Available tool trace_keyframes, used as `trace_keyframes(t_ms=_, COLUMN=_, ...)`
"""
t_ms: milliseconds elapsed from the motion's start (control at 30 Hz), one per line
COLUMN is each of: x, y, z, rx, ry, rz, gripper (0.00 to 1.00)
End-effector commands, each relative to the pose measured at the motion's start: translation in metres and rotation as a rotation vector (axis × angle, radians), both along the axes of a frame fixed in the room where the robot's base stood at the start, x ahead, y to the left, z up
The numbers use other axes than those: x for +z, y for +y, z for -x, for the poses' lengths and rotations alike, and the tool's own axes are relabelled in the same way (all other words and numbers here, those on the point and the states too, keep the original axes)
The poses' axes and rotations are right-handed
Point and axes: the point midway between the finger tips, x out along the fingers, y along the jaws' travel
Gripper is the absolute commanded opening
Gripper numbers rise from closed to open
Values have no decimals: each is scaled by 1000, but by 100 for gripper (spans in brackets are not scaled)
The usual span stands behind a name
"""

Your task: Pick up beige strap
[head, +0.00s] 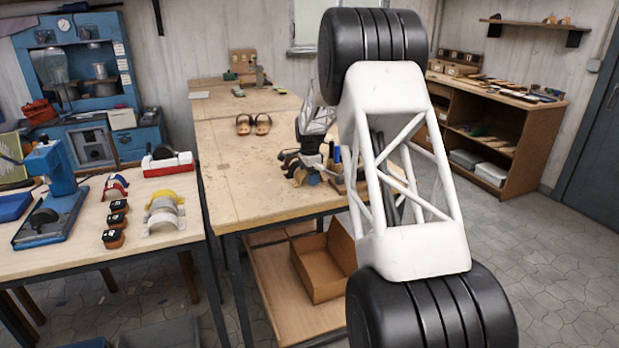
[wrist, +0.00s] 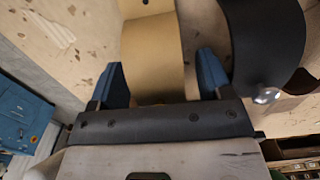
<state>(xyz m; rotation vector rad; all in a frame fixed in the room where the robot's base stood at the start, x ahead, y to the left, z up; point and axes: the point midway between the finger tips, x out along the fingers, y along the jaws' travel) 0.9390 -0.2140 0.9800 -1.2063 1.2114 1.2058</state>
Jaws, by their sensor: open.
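The beige strap (wrist: 152,50) is a curved tan band in the wrist view, with a small dark hole near its top end. My gripper (wrist: 162,76) is open, with one blue finger on each side of the strap. Its near end reaches down toward the gripper's dark palm bar; I cannot tell whether the fingers touch it.
A black strap (wrist: 260,40) with a metal stud lies close beside the right finger. A pair of sandals (head: 253,124) lies farther back on the wooden table (head: 225,165). The left table holds a yellow strap (head: 160,196) and a blue press (head: 52,185). The table's front left is clear.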

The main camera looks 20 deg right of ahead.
Motion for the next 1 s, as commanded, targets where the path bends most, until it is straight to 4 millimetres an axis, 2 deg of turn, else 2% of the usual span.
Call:
trace_keyframes(t_ms=67, x=0, y=0, z=0, rx=0, ry=0, rz=0, gripper=71)
trace_keyframes(t_ms=400, x=0, y=0, z=0, rx=0, ry=0, rz=0, gripper=20)
trace_keyframes(t_ms=467, x=0, y=0, z=0, rx=0, ry=0, rz=0, gripper=16)
trace_keyframes(t_ms=767, x=4, y=0, z=0, rx=0, ry=-1, rz=0, gripper=16)
trace_keyframes(t_ms=1000, x=27, y=0, z=0, rx=0, ry=-2, rz=0, gripper=16)
